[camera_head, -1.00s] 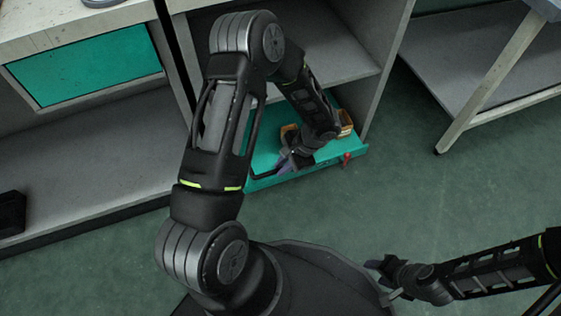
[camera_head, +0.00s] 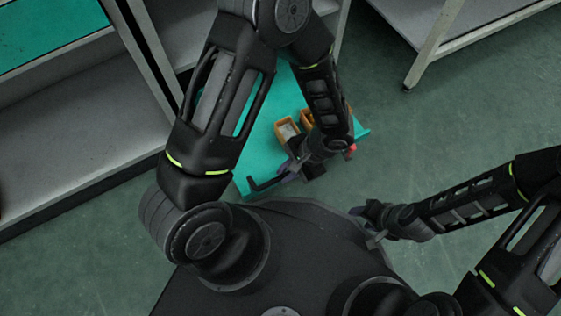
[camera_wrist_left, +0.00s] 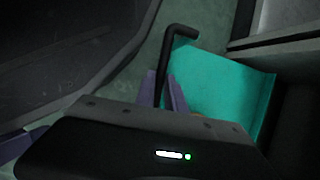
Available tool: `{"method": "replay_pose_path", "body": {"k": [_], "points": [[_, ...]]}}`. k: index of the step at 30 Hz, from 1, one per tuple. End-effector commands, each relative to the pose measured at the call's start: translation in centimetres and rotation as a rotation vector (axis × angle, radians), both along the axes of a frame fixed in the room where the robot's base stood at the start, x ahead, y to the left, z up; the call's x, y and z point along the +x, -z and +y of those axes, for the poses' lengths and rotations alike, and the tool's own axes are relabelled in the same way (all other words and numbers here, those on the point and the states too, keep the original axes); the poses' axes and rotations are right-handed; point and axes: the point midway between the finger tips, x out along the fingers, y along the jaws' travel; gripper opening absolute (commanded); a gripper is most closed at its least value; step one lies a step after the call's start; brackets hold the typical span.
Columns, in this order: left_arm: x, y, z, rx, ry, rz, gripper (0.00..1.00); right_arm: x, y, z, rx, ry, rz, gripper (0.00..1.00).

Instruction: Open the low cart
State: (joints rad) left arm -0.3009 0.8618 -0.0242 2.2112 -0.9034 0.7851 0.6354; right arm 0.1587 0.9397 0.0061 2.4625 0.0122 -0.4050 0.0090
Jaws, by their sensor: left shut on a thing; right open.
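The low cart (camera_head: 258,166) is a flat teal platform. It juts out from under the grey shelving onto the green floor. A black bent handle bar (camera_head: 262,184) stands at its near left side and shows in the left wrist view (camera_wrist_left: 165,70). My left gripper (camera_head: 290,171) is shut on this handle, with its purple fingers either side of the bar in the left wrist view (camera_wrist_left: 162,92). My left arm hides part of the cart. My right gripper (camera_head: 366,222) is open and empty above the floor at the right.
Orange bins (camera_head: 288,130) stand on the cart, partly behind my arm. A small red part (camera_head: 351,149) shows at its right edge. A shelf post (camera_head: 145,62) rises left of the cart. A bench leg (camera_head: 433,45) stands at the upper right. The floor on the right is clear.

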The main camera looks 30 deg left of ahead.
Motion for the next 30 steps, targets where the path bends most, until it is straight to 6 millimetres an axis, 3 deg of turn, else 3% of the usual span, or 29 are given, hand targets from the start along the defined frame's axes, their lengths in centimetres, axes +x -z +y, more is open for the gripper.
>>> {"method": "replay_pose_path", "body": {"k": [11, 12, 19, 30], "points": [[-0.11, -0.04, -0.27, -0.001, -0.001, -0.001, 0.0, 0.01, -0.01, -0.01, 0.0, 0.0, 0.0, 0.46], [-0.11, -0.04, -0.26, -0.001, -0.001, -0.001, 0.17, 0.01, -0.01, -0.01, 0.0, 0.0, 0.0, 0.46], [-0.08, -0.02, -0.21, 0.0, -0.001, -0.001, 0.36, 0.01, -0.01, -0.01, 0.0, 0.0, 0.0, 0.46], [0.09, -0.65, -0.39, -0.001, -0.001, -0.002, 0.36, -0.03, -0.39, -0.02, 0.0, 0.0, 0.001, 0.46]]}}
